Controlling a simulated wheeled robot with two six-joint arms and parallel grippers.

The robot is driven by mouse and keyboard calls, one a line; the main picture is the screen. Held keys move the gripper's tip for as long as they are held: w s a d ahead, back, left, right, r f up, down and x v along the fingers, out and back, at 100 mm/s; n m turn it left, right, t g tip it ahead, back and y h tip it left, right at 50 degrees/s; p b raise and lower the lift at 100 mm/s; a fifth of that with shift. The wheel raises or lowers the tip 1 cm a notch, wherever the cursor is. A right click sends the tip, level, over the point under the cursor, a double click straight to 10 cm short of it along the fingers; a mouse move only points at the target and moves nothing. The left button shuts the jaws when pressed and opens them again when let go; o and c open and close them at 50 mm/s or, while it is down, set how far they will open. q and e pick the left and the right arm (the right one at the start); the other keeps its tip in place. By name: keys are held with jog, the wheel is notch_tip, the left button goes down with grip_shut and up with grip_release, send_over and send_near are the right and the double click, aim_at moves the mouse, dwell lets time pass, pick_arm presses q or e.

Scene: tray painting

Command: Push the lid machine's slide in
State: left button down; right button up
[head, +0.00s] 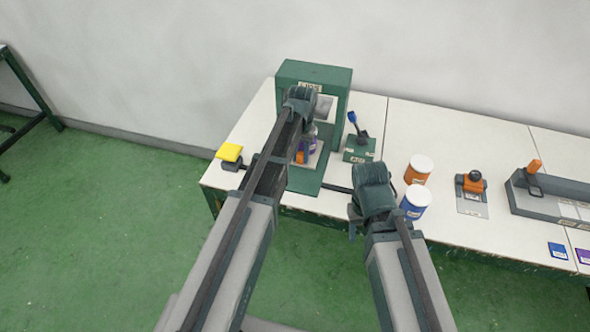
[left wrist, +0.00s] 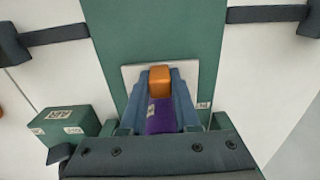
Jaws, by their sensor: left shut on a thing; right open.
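The lid machine (head: 312,72) is a green box with a sign at the back left of the table, with a green base in front. Its slide shows as a pale plate (left wrist: 193,72) on the green base, with an orange block (left wrist: 160,78) on it. My left gripper (head: 302,150) is at the machine's front. In the left wrist view its blue-grey fingers (left wrist: 160,95) are shut on the orange block. A purple piece (left wrist: 160,117) shows between the fingers, partly hidden. My right gripper (head: 367,212) is open at the table's front edge, its fingertips mostly hidden.
A small green box with a blue-topped lever (head: 360,148) stands right of the machine. Orange (head: 418,170) and blue (head: 415,202) tins with white lids stand near my right gripper. A yellow pad (head: 229,152) is at the left table edge.

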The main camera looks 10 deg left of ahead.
pick_arm(q)
jog(key=w, duration=0.4)
jog(key=shift+w+d, duration=0.1)
jog(key=shift+w, duration=0.25)
jog(key=shift+s, duration=0.1)
jog(key=c, duration=0.6)
grip_release()
jog(key=shift+c, duration=0.2)
notch_tip(320, 180, up, 14)
jog(key=p, duration=1.4)
jog(key=shift+f, duration=0.1)
